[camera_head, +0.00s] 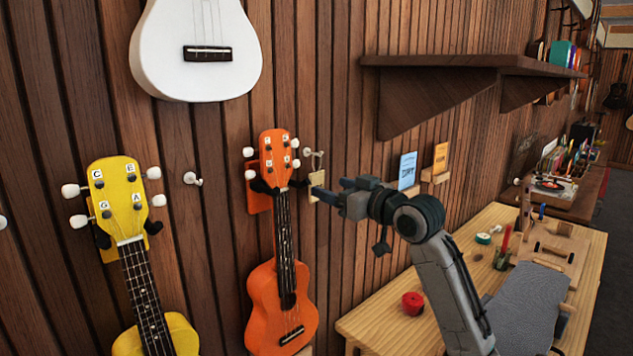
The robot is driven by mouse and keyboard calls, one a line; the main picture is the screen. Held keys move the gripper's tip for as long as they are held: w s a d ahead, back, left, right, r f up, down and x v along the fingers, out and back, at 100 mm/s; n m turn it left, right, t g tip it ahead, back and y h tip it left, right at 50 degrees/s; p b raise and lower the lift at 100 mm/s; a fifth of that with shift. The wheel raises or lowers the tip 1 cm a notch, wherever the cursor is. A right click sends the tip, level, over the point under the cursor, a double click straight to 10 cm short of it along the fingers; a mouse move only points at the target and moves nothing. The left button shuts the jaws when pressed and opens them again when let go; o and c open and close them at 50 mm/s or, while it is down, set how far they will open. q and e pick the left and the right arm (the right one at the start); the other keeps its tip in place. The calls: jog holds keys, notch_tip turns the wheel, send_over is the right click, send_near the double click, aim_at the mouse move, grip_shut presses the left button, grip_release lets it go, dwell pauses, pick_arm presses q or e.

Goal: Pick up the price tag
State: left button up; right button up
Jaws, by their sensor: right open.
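A small tan price tag (316,186) hangs on the wood-slat wall, just right of the orange ukulele's head, below a white peg (314,155). My left gripper is not in view.
An orange ukulele (270,292) and a yellow ukulele (125,187) hang left of the tag, with a white ukulele (190,75) above. Blue (407,171) and orange (440,158) cards stand on small wall holders behind my right arm. A wooden workbench (372,325) with tools stands below; a dark shelf (470,62) juts out above.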

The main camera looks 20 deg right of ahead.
aim_at(318, 180)
jog(key=shift+w+r+p, duration=0.25)
jog(key=shift+w+p, duration=0.25)
jog(key=p+x, duration=0.2)
jog(key=x, duration=0.1)
jog(key=shift+w, duration=0.35)
jog(key=shift+w+a+f, duration=0.15)
jog(key=shift+w+f, duration=0.05)
jog(key=shift+w, duration=0.2)
jog(key=shift+s, duration=0.1)
jog(key=shift+c, duration=0.2)
jog(key=c, duration=1)
